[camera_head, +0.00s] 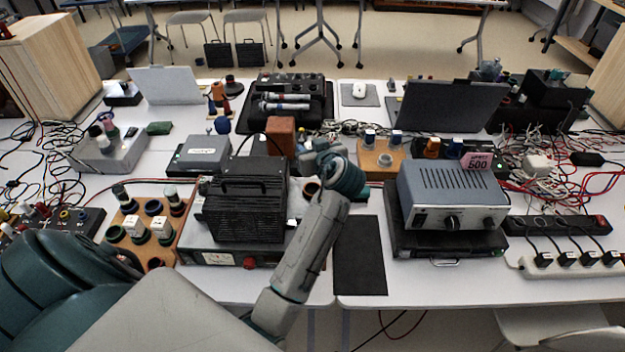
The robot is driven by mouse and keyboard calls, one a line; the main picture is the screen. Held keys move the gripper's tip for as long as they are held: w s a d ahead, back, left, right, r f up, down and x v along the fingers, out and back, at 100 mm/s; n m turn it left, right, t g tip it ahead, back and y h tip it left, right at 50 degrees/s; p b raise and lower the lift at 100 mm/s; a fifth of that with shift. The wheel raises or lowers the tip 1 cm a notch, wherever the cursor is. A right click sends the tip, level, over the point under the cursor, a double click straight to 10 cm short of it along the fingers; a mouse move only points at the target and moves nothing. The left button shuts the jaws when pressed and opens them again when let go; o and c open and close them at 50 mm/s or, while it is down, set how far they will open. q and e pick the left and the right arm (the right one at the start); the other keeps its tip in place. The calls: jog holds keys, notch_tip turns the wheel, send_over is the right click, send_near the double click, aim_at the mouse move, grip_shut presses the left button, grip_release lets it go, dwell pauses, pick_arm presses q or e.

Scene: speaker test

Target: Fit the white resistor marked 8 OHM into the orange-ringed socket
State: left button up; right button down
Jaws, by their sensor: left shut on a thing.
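My left arm reaches up from the bottom, and its gripper (316,164) is over the area just right of the black finned unit (245,205). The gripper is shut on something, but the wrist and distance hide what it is. Pieces with white labelled tops (131,223) stand in a wooden board (152,205) at the left. Their markings are too small to read, so I cannot pick out the 8 OHM resistor. My right gripper is not in view.
A grey-blue metal unit marked 500 (452,190) stands on a black case at the right. A dark flat mat (360,256) lies clear between the units. Power strips (560,225) and tangled cables fill the right. A second wooden board (380,160) stands behind.

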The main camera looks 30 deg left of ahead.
pick_arm(q)
jog(key=f, duration=0.4)
jog(key=shift+s+p, duration=0.3)
jog(key=shift+p, duration=0.1)
notch_tip(320, 180, down, 4)
jog(key=shift+w+f+p, duration=0.1)
jog(key=shift+p, duration=0.3)
jog(key=shift+f, duration=0.1)
jog(key=shift+f, duration=0.1)
jog(key=shift+f+b, duration=0.25)
jog(key=shift+b, duration=0.2)
jog(key=o, duration=1)
jog(key=shift+r, duration=0.1)
jog(key=shift+r, duration=0.15)
